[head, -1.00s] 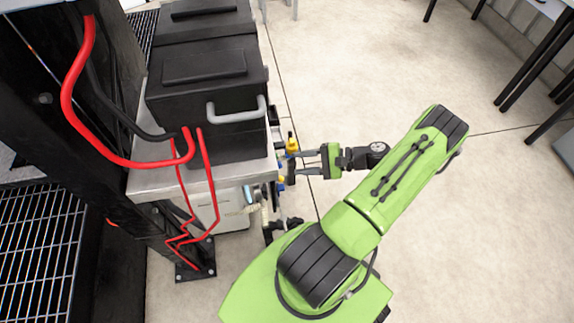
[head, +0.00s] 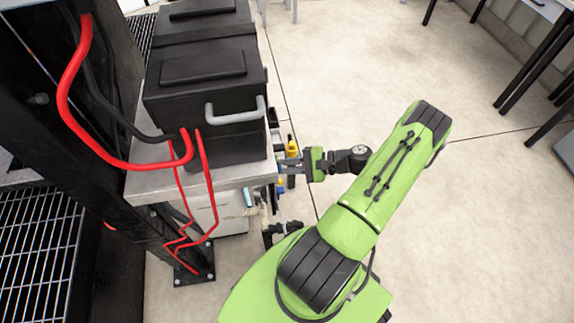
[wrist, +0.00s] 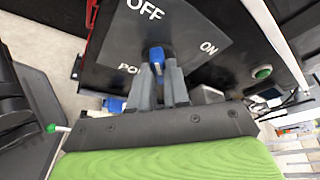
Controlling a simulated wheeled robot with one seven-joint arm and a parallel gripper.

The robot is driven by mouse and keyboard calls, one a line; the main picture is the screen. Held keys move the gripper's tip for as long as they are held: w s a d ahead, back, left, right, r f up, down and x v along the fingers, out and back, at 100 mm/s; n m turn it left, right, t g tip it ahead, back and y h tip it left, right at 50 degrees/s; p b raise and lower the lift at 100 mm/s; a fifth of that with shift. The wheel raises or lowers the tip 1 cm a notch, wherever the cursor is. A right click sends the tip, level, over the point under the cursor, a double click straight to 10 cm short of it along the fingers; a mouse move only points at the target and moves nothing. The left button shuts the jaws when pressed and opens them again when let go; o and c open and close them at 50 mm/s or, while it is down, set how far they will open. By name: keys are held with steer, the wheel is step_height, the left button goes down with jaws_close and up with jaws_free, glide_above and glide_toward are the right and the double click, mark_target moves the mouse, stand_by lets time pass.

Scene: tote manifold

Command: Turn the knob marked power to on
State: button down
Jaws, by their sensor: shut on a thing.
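The power knob (wrist: 156,56) is small and blue, on a dark panel (wrist: 185,35) in the wrist view. White lettering on the panel reads OFF above the knob, ON to the right, and a partly covered word starting with PO at the left. My gripper (wrist: 160,72) is shut on the knob, a fingertip on each side of it. The knob's pointer direction is hard to make out between the fingers. In the head view my gripper (head: 286,166) reaches left to the side of the bench, and the knob is hidden there.
A black box (head: 205,95) with a grey handle (head: 236,113) stands on the metal bench top (head: 150,184). Red hoses (head: 68,95) run beside it. A green button (wrist: 262,72) is right of the panel. Open floor (head: 330,60) lies to the right.

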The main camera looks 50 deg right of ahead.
steer(key=shift+r+m+p, duration=0.1)
steer(key=shift+m+p, duration=0.2)
steer(key=shift+w+d+m+g+y+p, duration=0.1)
steer(key=shift+w+m+g+y+p, duration=0.1)
steer(key=shift+m+g+y+p, duration=1.3)
steer(key=shift+w+d+m+g+y+p, duration=0.15)
steer(key=shift+m+g, duration=0.7)
steer(key=shift+m, duration=1.6)
steer(key=shift+w+d+m+g+y+p, duration=0.15)
steer(key=shift+m+g+y+p, duration=0.8)
steer(key=shift+m, duration=1)
steer(key=c, duration=1.1)
jaws_free()
steer(key=b+v, duration=0.1)
steer(key=v, duration=1.1)
steer(key=shift+r, duration=0.15)
